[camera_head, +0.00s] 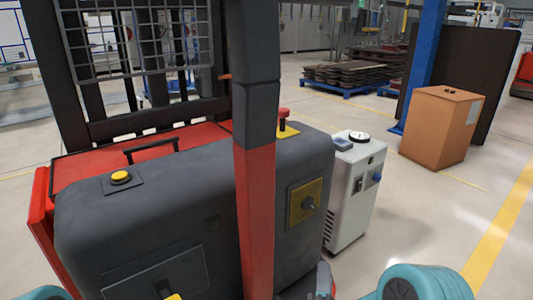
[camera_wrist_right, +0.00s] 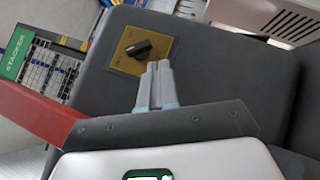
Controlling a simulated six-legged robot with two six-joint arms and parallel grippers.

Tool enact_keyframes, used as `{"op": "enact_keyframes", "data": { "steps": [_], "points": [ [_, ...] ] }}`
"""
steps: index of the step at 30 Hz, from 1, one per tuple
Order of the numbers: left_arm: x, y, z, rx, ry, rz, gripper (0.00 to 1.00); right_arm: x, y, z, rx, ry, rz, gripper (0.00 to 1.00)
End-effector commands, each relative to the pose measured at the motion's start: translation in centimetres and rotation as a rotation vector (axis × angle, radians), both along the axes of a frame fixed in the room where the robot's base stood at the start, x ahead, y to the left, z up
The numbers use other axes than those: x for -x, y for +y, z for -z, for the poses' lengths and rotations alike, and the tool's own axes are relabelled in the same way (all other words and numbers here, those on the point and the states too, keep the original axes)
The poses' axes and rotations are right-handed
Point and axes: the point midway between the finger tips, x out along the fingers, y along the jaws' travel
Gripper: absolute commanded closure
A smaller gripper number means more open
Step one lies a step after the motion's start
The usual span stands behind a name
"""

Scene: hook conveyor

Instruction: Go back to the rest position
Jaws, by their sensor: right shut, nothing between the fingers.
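My right gripper (camera_wrist_right: 157,66) is shut and empty in the right wrist view, its two grey fingers side by side. Its fingertips lie in front of the dark grey stacker body (camera_wrist_right: 215,60), just below a black rotary switch on a yellow plate (camera_wrist_right: 143,50). I cannot tell whether they touch the body. In the head view a small part of the gripper (camera_head: 323,280) shows at the bottom edge, below the same yellow switch plate (camera_head: 305,203). My teal right arm is at bottom right.
The stacker (camera_head: 190,205), with a red and black post, a yellow button (camera_head: 120,177) and a red knob (camera_head: 284,113), fills the front. A white cabinet (camera_head: 352,190) stands right beside it. A cardboard-coloured box (camera_head: 437,125) stands farther right. Floor between is clear.

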Motion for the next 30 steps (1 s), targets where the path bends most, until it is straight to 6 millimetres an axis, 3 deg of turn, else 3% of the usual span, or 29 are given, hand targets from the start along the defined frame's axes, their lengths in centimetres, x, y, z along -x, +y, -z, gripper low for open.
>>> {"op": "enact_keyframes", "data": {
  "steps": [1,3,6,11,15,18,24,29,30],
  "points": [
    [0.0,0.0,0.0,0.0,0.0,0.0,0.38,0.2,-2.2,1.1,0.001,0.028,0.043,1.0],
    [0.0,0.0,0.0,0.0,0.0,0.0,0.38,0.4,-4.5,4.0,-0.027,0.135,0.056,1.0],
    [0.0,0.0,0.0,0.0,0.0,0.0,0.38,1.1,-5.5,9.9,-0.275,0.346,-0.012,1.0],
    [0.0,0.0,0.0,0.0,0.0,0.0,0.38,4.6,-4.6,18.4,-0.816,0.663,-0.036,1.0],
    [0.0,0.0,0.0,0.0,0.0,0.0,0.38,10.2,-2.3,24.2,-1.346,0.922,0.112,1.0],
    [0.0,0.0,0.0,0.0,0.0,0.0,0.38,14.5,-0.3,26.4,-1.656,1.057,0.304,1.0],
    [0.0,0.0,0.0,0.0,0.0,0.0,0.38,20.8,2.2,28.0,-2.032,1.159,0.743,1.0],
    [0.0,0.0,0.0,0.0,0.0,0.0,0.38,23.6,2.9,28.2,-2.218,1.088,1.087,1.0],
    [0.0,0.0,-0.9,0.0,0.001,0.0,0.38,23.6,2.9,27.2,-2.254,1.048,1.128,1.0]
  ]
}}
